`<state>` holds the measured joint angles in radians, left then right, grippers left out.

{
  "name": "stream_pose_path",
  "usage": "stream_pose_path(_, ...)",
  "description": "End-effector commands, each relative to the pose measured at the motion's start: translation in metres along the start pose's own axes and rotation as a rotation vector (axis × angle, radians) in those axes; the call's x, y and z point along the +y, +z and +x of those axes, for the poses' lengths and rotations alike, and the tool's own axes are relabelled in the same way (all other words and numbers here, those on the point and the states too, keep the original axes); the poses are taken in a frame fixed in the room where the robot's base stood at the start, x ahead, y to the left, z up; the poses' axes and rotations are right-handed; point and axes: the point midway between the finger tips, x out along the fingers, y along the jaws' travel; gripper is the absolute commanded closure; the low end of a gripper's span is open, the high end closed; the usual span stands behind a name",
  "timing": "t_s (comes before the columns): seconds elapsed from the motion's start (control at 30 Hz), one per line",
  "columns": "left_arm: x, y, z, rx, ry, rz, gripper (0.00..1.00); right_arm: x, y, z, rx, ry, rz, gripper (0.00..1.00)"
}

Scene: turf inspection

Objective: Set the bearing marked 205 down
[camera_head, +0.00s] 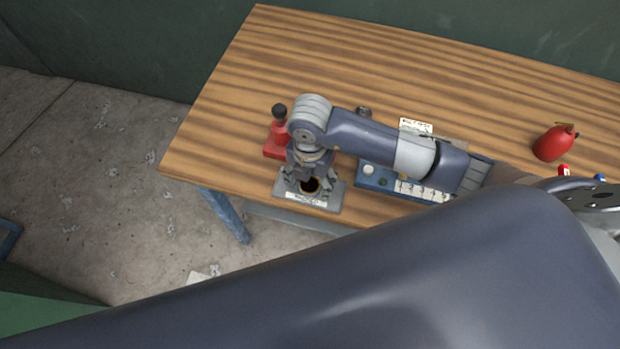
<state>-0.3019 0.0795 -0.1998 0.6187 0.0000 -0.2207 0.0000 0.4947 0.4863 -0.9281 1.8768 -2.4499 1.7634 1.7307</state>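My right gripper (309,187) points down over a small grey plate (333,203) with a white label, near the table's front left edge. A dark round thing with an orange-brown rim (312,186) shows between its fingers. The fingers stand on both sides of it; I cannot tell whether they touch it. I cannot make out a 205 mark, nor tell whether this is the bearing or a part of the plate. The label's writing is too small to read. My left gripper is not in view.
A red stand with a black knob (277,146) is just left of my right gripper. A blue tray (371,181) with numbered white pieces lies to the right, partly under my arm. A red bulb-shaped thing (554,143) lies far right. The back of the wooden table (400,62) is clear.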

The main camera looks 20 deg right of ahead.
Motion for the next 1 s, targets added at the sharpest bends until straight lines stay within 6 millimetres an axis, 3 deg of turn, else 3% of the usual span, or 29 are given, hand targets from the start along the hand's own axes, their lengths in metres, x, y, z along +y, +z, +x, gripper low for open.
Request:
stream_pose_path(0.27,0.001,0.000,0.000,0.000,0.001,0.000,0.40,0.001,0.001,-0.008,-0.001,0.003,0.000,0.39)
stream_pose_path(0.37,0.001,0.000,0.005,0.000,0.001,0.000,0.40,0.002,0.001,-0.023,-0.002,0.006,-0.002,0.39)
stream_pose_path(0.6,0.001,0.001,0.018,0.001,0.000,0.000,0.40,0.001,0.001,-0.079,-0.005,0.006,-0.002,0.39)
stream_pose_path(0.7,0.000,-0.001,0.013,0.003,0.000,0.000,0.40,0.001,0.002,-0.099,-0.005,0.003,-0.001,0.39)
stream_pose_path(1.0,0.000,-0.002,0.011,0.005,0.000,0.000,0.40,0.000,0.000,-0.122,-0.001,0.000,0.000,0.39)
